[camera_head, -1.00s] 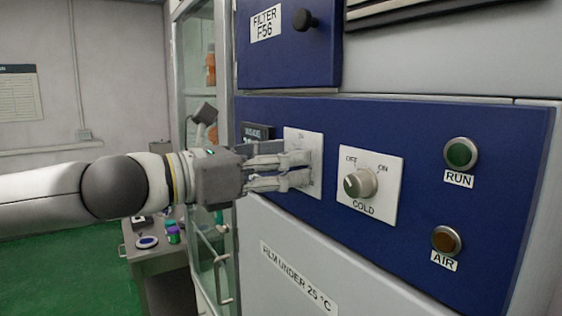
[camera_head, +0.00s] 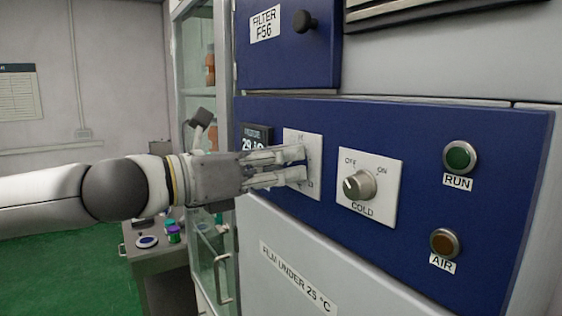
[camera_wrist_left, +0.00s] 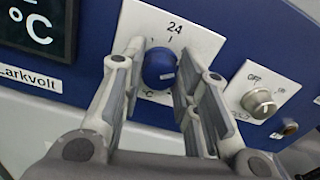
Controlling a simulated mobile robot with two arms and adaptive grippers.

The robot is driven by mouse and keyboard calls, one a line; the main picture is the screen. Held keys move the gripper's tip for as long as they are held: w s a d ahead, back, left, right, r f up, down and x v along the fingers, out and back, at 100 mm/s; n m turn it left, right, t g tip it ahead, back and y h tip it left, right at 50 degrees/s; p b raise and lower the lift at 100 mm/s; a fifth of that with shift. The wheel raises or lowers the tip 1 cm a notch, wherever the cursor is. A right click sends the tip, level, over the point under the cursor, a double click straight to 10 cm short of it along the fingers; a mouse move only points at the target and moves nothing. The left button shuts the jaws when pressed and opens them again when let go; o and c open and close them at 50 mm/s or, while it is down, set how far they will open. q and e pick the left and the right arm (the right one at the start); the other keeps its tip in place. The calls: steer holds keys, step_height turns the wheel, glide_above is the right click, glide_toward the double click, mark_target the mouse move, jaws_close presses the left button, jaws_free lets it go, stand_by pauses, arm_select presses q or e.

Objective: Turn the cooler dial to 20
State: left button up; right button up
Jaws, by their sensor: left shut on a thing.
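The cooler dial is a round blue knob (camera_wrist_left: 158,66) on a white plate (camera_wrist_left: 200,42) marked 24 at its top in the left wrist view. My left gripper (camera_head: 303,163) reaches the same plate (camera_head: 312,145) in the head view. In the left wrist view the fingers (camera_wrist_left: 160,58) stand on either side of the knob and are shut on it. In the head view the fingers hide most of the knob and part of the plate's marks. My right gripper is not in view.
A temperature display (camera_head: 256,138) is left of the plate, partly covered. The OFF/ON COLD knob (camera_head: 359,185) is close on the right. The green RUN button (camera_head: 460,156) and AIR button (camera_head: 444,241) are farther right. A glass cabinet (camera_head: 205,60) stands to the left.

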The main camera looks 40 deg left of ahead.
arm_select(q)
steer(key=n+p, duration=0.1)
steer(key=n, duration=1.3)
steer(key=shift+a+f+n, duration=0.1)
steer(key=shift+a+n, duration=0.05)
steer(key=shift+n, duration=0.25)
steer(key=n, duration=0.5)
steer(key=shift+f, duration=0.1)
steer(key=n, duration=0.5)
steer(key=shift+f, duration=0.1)
steer(key=n+b, duration=0.1)
steer(key=n, duration=0.3)
steer(key=n+b, duration=0.1)
steer(key=n, duration=0.3)
steer(key=n+b, duration=0.1)
steer(key=n, duration=0.4)
steer(key=shift+d+f+b, duration=0.2)
steer(key=shift+d+b, duration=0.05)
steer(key=shift+b, duration=0.15)
steer(key=shift+n, duration=0.3)
